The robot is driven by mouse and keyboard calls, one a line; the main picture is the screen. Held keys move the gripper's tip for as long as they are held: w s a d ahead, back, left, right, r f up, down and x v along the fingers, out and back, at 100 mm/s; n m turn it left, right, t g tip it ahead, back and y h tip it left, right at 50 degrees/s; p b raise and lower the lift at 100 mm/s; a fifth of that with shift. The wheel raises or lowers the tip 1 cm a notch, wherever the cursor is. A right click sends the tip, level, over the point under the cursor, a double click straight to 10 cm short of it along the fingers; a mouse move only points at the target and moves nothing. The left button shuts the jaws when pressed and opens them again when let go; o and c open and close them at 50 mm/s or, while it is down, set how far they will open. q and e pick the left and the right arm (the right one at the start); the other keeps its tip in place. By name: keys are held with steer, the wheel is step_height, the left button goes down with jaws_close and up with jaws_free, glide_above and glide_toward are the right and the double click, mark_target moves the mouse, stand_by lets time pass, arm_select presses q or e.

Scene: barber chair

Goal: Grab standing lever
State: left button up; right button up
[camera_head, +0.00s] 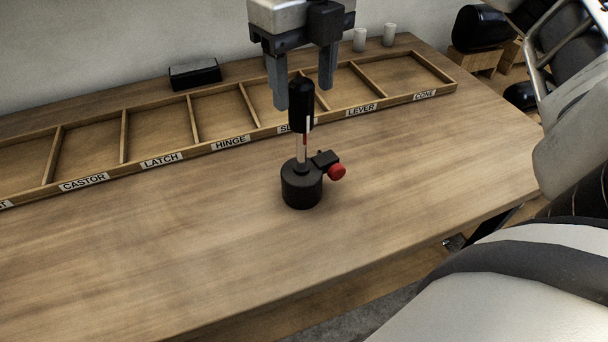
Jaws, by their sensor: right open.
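The lever (301,106) stands upright on the wooden table in the middle of the view. It has a black handle, a thin metal shaft, a round black base (301,188) and a red knob (337,172) on its right side. My right gripper (303,92) points down from above, its two fingers apart. In the picture the top of the handle appears between the fingertips; the fingers do not appear closed on it, and I cannot tell their exact depth relative to it. My left gripper is not in view.
A shallow divided wooden tray (209,147) with labelled compartments lies behind the lever; one label reads LEVER (361,109). A black box (195,74) and two light cylinders (389,35) stand behind it. The table (190,245) in front is clear.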

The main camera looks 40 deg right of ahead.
mark_target(301, 111)
step_height(301, 111, down, 5)
steer(key=shift+w+a+f+p, duration=0.1)
steer(key=shift+p, duration=0.3)
steer(key=shift+c, duration=0.4)
jaws_close()
